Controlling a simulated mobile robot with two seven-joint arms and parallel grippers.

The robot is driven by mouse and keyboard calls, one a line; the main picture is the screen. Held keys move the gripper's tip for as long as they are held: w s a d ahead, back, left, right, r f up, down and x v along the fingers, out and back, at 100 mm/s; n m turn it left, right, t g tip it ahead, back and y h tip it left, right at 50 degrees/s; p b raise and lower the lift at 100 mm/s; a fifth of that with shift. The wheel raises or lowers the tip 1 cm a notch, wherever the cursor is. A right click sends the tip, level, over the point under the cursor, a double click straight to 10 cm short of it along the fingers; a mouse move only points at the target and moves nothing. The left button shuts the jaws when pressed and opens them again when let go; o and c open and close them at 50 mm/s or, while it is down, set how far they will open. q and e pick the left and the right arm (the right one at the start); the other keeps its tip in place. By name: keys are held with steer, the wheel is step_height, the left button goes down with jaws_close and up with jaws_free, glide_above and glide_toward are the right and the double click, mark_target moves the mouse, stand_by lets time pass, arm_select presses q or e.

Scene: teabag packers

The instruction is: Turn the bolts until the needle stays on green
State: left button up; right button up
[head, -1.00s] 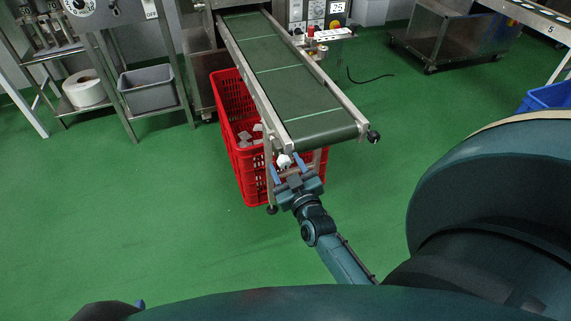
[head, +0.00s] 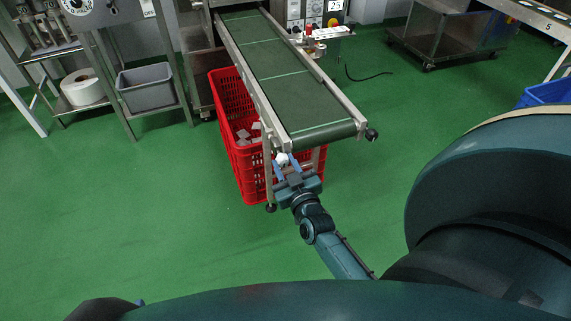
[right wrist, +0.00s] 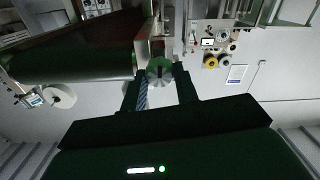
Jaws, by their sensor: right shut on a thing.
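A pale bolt (head: 282,158) sits at the left corner of the conveyor's near end. My right gripper (head: 292,163) reaches up to it and is shut on it, with one finger on either side. In the right wrist view the bolt's round end (right wrist: 159,70) shows between the fingers (right wrist: 160,92). A second, dark bolt or knob (head: 372,135) sticks out at the right corner and is free. A round dial (head: 78,4) is cut off at the top left; I cannot make out its needle. Only a blue tip, possibly my left gripper (head: 140,302), shows at the lower left.
The green conveyor belt (head: 300,100) runs back from the bolts. A red crate (head: 240,160) with grey pieces stands under it. A grey bin (head: 147,88) and white roll (head: 82,88) sit on a left rack. Green floor is open on both sides.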

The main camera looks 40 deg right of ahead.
steer(key=shift+r+m+p, duration=0.15)
steer(key=shift+m+p, duration=0.35)
steer(key=shift+m, duration=0.6)
steer(key=shift+d+m+p, duration=0.1)
steer(key=shift+m+p, duration=0.2)
steer(key=shift+m, duration=0.6)
steer(key=m, duration=0.2)
steer(key=shift+m+p, duration=0.3)
steer(key=shift+m, duration=0.1)
steer(key=m, duration=0.2)
steer(key=shift+m, duration=0.3)
steer(key=m, duration=0.4)
arm_select(q)
steer(key=shift+s+a+r+n, duration=0.2)
steer(key=shift+a+r, duration=0.1)
steer(key=shift+r, duration=0.3)
steer(key=shift+s+a+r+n, duration=0.15)
steer(key=shift+a+r+n, duration=0.1)
steer(key=shift+r, duration=0.3)
arm_select(e)
steer(key=shift+w+m, duration=0.1)
steer(key=shift+m, duration=1.6)
